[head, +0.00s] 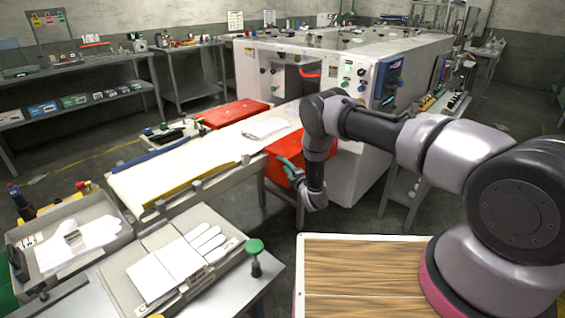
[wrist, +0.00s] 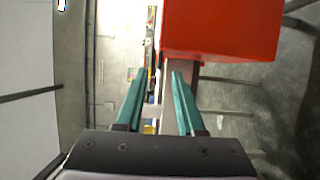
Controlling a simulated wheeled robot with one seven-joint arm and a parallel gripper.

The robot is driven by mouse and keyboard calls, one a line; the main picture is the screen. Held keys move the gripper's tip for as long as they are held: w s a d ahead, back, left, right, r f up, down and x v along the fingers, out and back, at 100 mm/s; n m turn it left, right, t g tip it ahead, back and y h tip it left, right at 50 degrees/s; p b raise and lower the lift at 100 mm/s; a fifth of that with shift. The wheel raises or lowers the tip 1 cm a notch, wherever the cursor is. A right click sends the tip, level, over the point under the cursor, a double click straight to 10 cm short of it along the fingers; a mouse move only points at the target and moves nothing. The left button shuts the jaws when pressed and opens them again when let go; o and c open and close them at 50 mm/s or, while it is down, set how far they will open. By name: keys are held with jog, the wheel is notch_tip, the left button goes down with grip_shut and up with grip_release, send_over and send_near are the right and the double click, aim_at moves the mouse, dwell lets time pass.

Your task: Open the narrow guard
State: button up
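Two red guards show in the head view. One red guard (head: 235,113) lies on the far side of the white conveyor bed; the other, a red guard (head: 281,148) on the near side, is partly hidden behind my arm. I cannot tell for certain which is the narrow one. My gripper (head: 288,168) has teal fingers and is beside the near red guard. In the wrist view, a red guard (wrist: 220,30) fills the upper right, ahead of and right of the fingers. My gripper (wrist: 160,76) is open there, with nothing seen between its fingertips.
The white machine (head: 330,75) stands behind the guards. The conveyor bed (head: 190,160) runs toward the lower left, with a white glove (head: 264,128) on it. Glove trays (head: 60,270) are front left. A wood-topped surface (head: 360,265) is below my arm.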

jog(key=shift+x, duration=2.35)
jog(key=shift+c, duration=0.3)
grip_shut()
